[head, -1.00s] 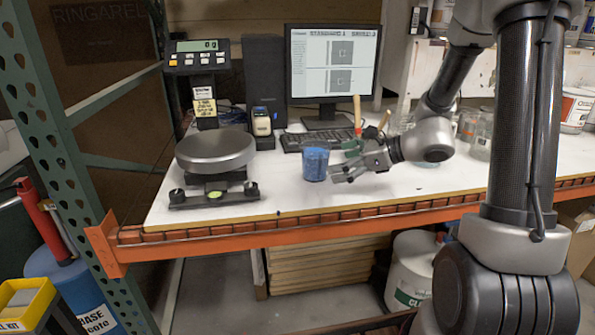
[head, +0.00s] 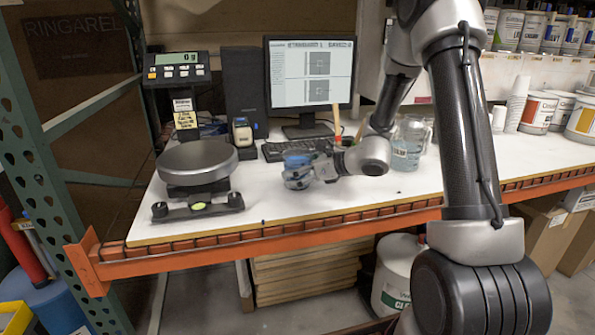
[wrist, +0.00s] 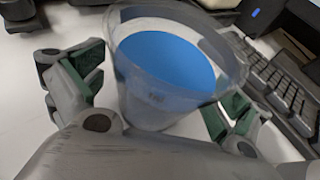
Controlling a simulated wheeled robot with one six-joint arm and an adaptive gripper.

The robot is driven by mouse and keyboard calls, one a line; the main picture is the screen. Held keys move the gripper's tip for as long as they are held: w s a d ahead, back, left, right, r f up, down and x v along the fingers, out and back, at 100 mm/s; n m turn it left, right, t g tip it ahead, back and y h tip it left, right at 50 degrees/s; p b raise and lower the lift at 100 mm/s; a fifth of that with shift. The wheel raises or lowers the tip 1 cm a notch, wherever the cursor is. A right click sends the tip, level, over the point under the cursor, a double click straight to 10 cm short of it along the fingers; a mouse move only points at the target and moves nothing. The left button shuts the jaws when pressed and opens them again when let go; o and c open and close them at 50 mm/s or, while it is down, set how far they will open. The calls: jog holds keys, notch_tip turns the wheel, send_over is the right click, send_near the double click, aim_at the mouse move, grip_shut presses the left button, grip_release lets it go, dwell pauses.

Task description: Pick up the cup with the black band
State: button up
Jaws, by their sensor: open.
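A clear cup with blue contents (head: 298,160) stands on the white bench top, right of the scale. In the wrist view the cup (wrist: 165,75) fills the middle, with its open rim tilted toward the camera. A greyish strip shows at its rim; I cannot make out a clear black band. My gripper (head: 300,177) is at the cup, open, with its fingers around it. In the wrist view my gripper (wrist: 160,92) has one green-padded finger on each side of the cup. Whether either pad touches the wall is unclear.
A scale with a round plate (head: 197,161) stands to the left. A keyboard (head: 295,148) and monitor (head: 310,78) are behind the cup. A clear jug (head: 407,145) stands to the right behind my arm. The bench's orange front edge (head: 270,233) is nearer.

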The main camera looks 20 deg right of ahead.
jog(key=c, duration=1.3)
jog(key=shift+c, duration=0.2)
jog(key=shift+r, duration=0.15)
